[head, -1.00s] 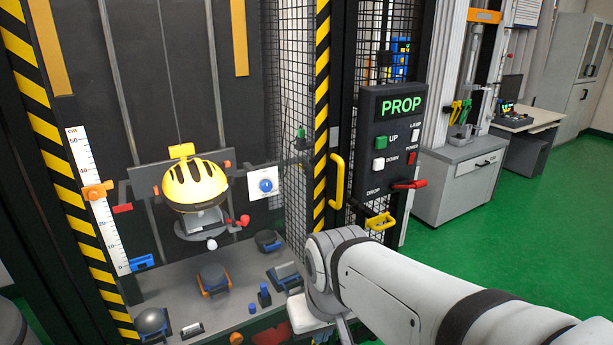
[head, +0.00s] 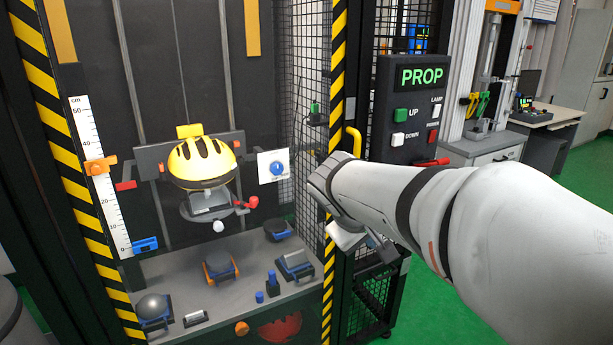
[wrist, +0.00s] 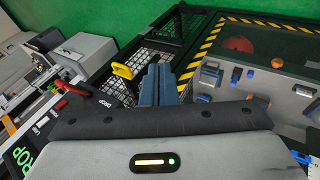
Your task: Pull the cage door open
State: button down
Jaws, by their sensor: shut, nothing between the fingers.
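The drop tower's cage has a black frame with yellow-black striped posts (head: 336,120) and wire mesh (head: 372,305). A yellow upright handle (head: 353,140) sits just right of the striped post in the head view; my arm covers its lower part. My gripper (wrist: 157,75) is shut and empty in the wrist view, its blue-grey fingers pointing towards the mesh frame. A yellow bracket-shaped handle (wrist: 122,70) is just left of the fingertips there. I cannot tell whether they touch. I cannot tell whether the door has moved.
A black control panel (head: 396,160) reading PROP, with buttons and a red lever (head: 432,162), stands right of the handle, close to my arm. Inside the tower hangs a yellow helmet (head: 203,160) above a grey base (head: 215,258) with several anvils. Green floor (head: 590,170) is free at right.

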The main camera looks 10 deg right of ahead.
jog(key=w+d+n+t+h+b, duration=0.1)
jog(key=w+n+t+h+b, duration=0.25)
jog(key=w+b, duration=0.75)
jog(key=n+t+h+b, duration=0.3)
jog(key=t, duration=0.2)
send_near(346, 153)
jog(key=w+d, duration=0.1)
jog(key=w+d+r, duration=0.1)
jog(key=d, duration=0.1)
jog(key=w+d, duration=0.1)
jog(key=d, duration=0.1)
jog(key=shift+w+d+r, duration=0.2)
jog(key=shift+w, duration=0.2)
